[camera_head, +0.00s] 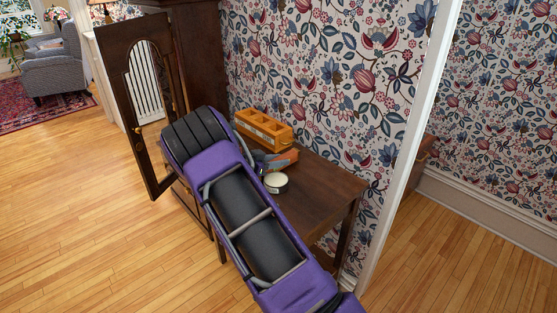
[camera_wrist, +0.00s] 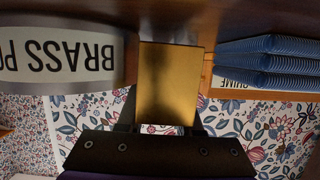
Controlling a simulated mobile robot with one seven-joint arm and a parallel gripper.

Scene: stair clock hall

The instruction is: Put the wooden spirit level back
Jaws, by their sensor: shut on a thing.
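In the wrist view, my gripper (camera_wrist: 166,112) is shut on a flat-faced golden-brown block, which looks like the wooden spirit level (camera_wrist: 168,82). Only one face of it shows, with no vial in sight. Its far end and whatever it rests on are hidden, so I cannot tell whether it touches the table. In the head view, my purple arm reaches over the small dark wooden table (camera_head: 312,195) and hides my gripper and the level.
A tin (camera_head: 276,183), lettered "BRASS PO" in the wrist view (camera_wrist: 60,50), and a blue-grey and orange item (camera_head: 275,159) stand on the table. An orange divided caddy (camera_head: 264,128) is behind them. A tall dark case with an open door (camera_head: 140,105) stands left. The table's front is clear.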

